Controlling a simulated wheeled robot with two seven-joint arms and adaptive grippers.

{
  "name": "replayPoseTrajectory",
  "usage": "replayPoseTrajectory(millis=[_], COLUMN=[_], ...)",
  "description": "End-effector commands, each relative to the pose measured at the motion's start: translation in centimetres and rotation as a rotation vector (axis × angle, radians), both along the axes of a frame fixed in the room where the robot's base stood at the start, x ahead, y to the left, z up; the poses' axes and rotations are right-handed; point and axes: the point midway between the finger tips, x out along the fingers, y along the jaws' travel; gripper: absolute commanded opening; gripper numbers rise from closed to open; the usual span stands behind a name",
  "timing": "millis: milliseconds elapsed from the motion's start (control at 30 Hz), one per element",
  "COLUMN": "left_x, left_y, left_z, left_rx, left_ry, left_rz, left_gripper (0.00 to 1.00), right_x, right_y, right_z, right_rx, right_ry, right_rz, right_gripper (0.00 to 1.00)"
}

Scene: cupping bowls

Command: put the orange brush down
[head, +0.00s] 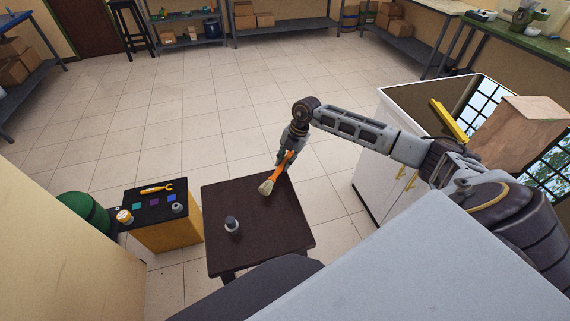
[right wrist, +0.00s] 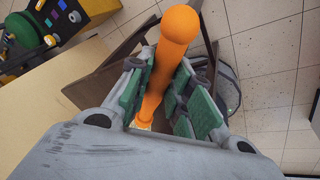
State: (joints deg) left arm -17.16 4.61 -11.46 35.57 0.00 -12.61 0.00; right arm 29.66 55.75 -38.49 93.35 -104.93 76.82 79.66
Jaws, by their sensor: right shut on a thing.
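The orange brush (head: 275,179) has an orange handle and pale bristles that point to the lower left in the head view. My right gripper (head: 286,160) is shut on its handle, over the far right part of a dark brown table (head: 230,202). I cannot tell whether the bristles touch the tabletop. In the right wrist view the orange handle (right wrist: 178,50) stands between the green finger pads of my right gripper (right wrist: 165,95), its rounded end toward the camera. My left gripper is not in view.
A small grey object with a dark top (head: 232,225) stands on the near left of the table. A yellow box with a black top (head: 165,228) holds a wrench and small items, left of the table. A white cabinet (head: 372,155) stands to the right. Much of the tabletop is bare.

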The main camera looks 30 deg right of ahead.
Motion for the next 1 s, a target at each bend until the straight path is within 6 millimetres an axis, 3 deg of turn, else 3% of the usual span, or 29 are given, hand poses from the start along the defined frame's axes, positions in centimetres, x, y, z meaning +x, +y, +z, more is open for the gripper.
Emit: replayPoseTrajectory(millis=[200,600,633,800,1000], left_x=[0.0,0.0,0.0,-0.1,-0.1], left_y=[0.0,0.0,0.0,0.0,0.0], left_z=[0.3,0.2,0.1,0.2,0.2], left_rx=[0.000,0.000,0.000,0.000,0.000], left_ry=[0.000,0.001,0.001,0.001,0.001], left_rz=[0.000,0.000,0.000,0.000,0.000], left_gripper=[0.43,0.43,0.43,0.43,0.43], right_x=[0.0,0.0,0.0,0.0,0.0], right_y=[0.1,0.0,0.0,0.0,0.0], right_z=[-1.9,-2.2,-2.2,-2.2,-2.1], right_rx=[0.001,0.000,0.000,0.000,0.000], right_ry=[-0.001,0.000,0.000,0.000,0.000], right_rz=[0.001,0.001,0.001,0.001,0.001], right_gripper=[0.00,0.00,0.22,0.42,0.42])
